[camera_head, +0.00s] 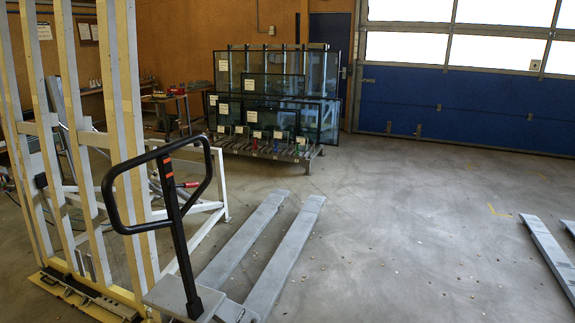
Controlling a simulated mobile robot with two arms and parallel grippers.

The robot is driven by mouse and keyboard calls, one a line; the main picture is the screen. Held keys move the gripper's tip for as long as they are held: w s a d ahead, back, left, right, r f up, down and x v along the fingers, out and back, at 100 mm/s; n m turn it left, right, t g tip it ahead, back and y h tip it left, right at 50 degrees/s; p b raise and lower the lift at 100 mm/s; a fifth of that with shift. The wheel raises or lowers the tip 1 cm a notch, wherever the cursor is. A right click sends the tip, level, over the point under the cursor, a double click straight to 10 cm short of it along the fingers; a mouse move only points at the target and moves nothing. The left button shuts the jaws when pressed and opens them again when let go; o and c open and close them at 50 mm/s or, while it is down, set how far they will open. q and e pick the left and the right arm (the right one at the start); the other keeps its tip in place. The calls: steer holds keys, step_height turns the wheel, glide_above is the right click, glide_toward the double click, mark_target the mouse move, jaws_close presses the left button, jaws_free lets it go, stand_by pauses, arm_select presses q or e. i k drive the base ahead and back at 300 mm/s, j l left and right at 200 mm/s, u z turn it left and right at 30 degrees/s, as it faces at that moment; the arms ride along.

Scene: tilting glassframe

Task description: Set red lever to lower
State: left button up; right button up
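A pallet truck stands in the foreground, with a black loop handle (109,195) on an upright black shaft (181,245). A small red lever-like part (190,184) sticks out to the right beside the upper shaft, inside the loop as seen from here. It looks roughly level. I cannot tell whether it is fixed to the shaft or to something behind. An orange-red mark (167,168) shows on the shaft above it. Neither of my grippers is in view.
A tall tilting frame with pale uprights (133,140) stands at the left. The truck's grey forks (285,250) reach away over the floor. A rack of glass panes (275,100) stands behind. More forks (548,255) lie at the right edge. The floor between is mostly clear.

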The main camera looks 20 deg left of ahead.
mark_target(192, 184)
steer(key=u, duration=1.35)
